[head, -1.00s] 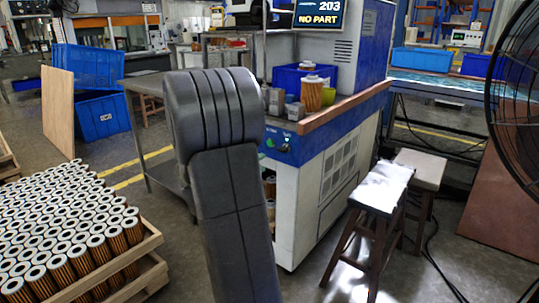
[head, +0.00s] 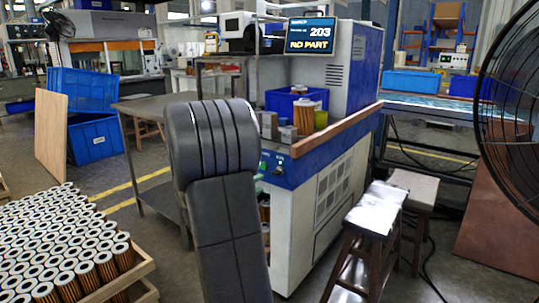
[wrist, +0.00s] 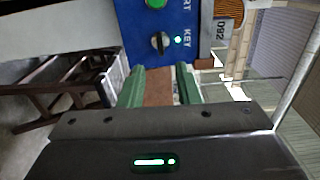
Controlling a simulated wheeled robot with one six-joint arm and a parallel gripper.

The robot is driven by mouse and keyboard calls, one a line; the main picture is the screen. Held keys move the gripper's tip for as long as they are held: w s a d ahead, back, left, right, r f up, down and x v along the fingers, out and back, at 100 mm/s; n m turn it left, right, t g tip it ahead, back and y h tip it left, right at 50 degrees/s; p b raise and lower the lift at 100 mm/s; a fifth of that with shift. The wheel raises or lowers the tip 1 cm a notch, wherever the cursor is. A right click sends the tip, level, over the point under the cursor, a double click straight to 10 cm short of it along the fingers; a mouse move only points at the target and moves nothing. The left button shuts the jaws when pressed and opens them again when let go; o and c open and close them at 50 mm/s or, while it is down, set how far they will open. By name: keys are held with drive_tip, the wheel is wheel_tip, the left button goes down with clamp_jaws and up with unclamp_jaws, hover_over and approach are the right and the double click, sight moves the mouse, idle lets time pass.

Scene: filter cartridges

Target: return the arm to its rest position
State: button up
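My arm (head: 222,220) rises at the centre of the head view, bent at a dark rounded joint, and hides most of my gripper there. In the wrist view my gripper (wrist: 160,82) shows two green fingers with a clear gap between them. Nothing is held in the gap; only a brown surface shows in the background. The blue control panel (wrist: 190,18), with a key switch (wrist: 160,43) and a green button, is beyond the fingertips.
The machine (head: 310,205) stands right behind my arm, with a wooden ledge (head: 338,130) and a blue bin (head: 297,99). Crated filter cartridges (head: 50,240) are at left. Stools (head: 375,210) and a fan (head: 510,110) are at right. Open floor shows at left centre.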

sight(274, 174)
drive_tip(key=b+x, duration=0.2)
drive_tip(key=x, duration=0.7)
